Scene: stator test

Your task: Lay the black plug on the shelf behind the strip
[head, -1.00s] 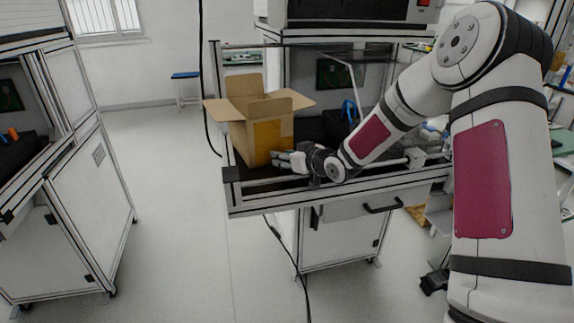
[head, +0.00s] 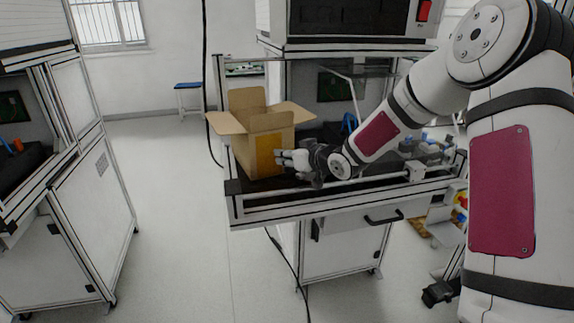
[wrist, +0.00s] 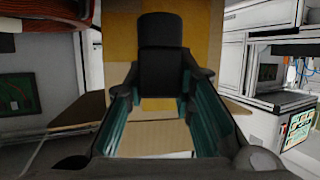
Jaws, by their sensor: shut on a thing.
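My gripper (head: 281,158) is at the front right of the open cardboard box, above the bench's dark top. In the wrist view, the gripper (wrist: 160,82) is shut on the black plug (wrist: 161,55), which sits upright in the picture between the fingertips. The box's brown and yellow side fills the space behind the plug. In the head view the plug is too small or hidden to make out. A pale strip (head: 350,177) runs along the bench's front edge. The dark shelf surface (head: 312,136) lies behind it.
The cardboard box (head: 240,152) stands at the bench's left end with its flaps spread. A blue item (head: 348,122) stands farther back. Several small items (head: 428,148) sit at the right. A dark cabinet (head: 345,20) overhangs the bench. Open floor lies to the left.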

